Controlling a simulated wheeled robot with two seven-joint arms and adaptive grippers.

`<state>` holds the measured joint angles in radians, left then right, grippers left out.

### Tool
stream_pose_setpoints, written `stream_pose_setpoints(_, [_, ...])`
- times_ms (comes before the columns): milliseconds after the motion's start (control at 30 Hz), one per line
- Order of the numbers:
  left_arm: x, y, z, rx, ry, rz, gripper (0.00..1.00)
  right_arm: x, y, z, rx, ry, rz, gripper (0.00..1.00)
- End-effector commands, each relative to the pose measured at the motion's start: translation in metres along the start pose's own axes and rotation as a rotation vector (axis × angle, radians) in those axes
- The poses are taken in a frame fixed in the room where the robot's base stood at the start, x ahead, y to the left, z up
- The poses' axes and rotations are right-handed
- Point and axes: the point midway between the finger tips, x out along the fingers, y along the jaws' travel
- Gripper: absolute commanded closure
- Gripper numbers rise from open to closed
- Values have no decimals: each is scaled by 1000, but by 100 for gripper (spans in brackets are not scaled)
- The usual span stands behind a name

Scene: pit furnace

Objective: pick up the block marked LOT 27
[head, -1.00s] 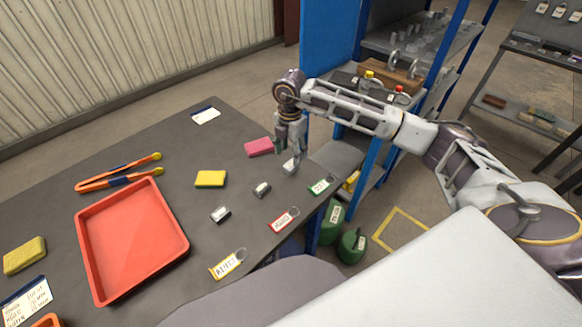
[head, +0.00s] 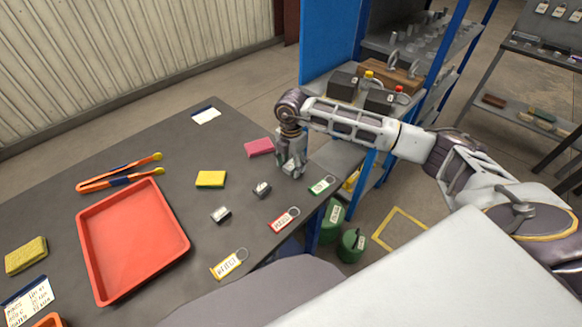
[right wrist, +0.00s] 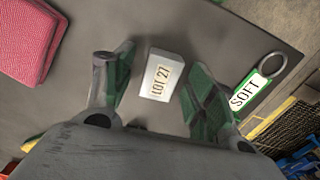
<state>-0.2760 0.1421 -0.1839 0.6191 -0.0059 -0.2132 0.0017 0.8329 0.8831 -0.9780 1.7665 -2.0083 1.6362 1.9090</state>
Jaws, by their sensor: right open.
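The block marked LOT 27 (right wrist: 162,75) is a small pale block lying on the dark table, its label readable in the right wrist view. My right gripper (head: 292,171) is open and low over it, pointing down. In the right wrist view, the block lies between the two spread fingers, with a gap visible on each side. In the head view, the gripper largely hides this block. My left gripper is not in view.
Two other small blocks (head: 262,189) (head: 221,214) lie nearby. A pink sponge (head: 259,147) and a green SOFT tag (head: 322,185) flank the gripper. A red tray (head: 92,292) and orange tongs (head: 120,172) are farther left. The table edge is close on the right.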

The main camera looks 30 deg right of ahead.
Motion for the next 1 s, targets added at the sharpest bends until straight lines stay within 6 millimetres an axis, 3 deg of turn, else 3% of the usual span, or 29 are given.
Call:
stream_pose_setpoints(367, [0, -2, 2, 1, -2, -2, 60, 0, 0, 0, 0, 0, 0, 44])
stream_pose_setpoints(800, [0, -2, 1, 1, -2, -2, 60, 0, 0, 0, 0, 0, 0, 99])
stream_pose_setpoints(1000, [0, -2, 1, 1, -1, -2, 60, -1, 0, 0, 0, 0, 1, 100])
